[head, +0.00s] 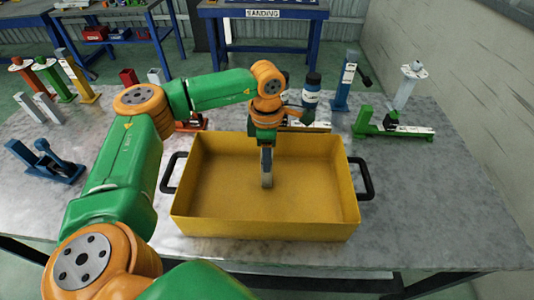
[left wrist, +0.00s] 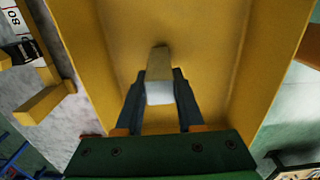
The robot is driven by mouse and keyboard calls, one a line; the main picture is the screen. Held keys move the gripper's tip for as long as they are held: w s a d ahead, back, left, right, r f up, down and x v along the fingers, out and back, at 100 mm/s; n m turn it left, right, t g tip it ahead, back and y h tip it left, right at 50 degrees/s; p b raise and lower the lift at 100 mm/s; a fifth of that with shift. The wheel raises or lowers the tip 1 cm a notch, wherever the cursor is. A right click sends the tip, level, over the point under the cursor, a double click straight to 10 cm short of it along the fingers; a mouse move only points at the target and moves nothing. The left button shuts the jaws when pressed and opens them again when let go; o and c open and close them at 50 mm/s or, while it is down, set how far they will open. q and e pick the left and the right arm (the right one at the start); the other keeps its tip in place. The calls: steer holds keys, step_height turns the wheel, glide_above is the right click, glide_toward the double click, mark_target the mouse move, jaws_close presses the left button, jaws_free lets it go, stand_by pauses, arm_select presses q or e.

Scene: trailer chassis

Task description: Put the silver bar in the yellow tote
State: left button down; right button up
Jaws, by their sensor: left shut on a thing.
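The yellow tote (head: 265,221) stands on the grey table, open at the top, with black handles on its left and right sides. My left gripper (head: 266,150) points down inside the tote's outline. It is shut on the silver bar (head: 266,172), which hangs upright below the fingers over the tote's floor. In the left wrist view the bar (left wrist: 160,92) sits between the two dark fingers (left wrist: 160,84), with the tote's yellow walls (left wrist: 268,60) around it. I cannot tell whether the bar's lower end touches the floor. My right gripper is not in view.
A blue part (head: 45,162) lies left of the tote, and grey bars (head: 38,107) stand behind it. A green part (head: 390,130) is at the back right, near a blue upright part (head: 345,82). A dark blue bottle (head: 311,92) stands behind the tote. The table's right side is clear.

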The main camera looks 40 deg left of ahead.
arm_select(q)
steer(key=shift+f, duration=0.15)
steer(key=c, duration=0.5)
jaws_free()
step_height(320, 180, up, 12)
steer(key=shift+f+b, duration=0.1)
steer(key=shift+b, duration=0.85)
steer(key=shift+r, duration=0.3)
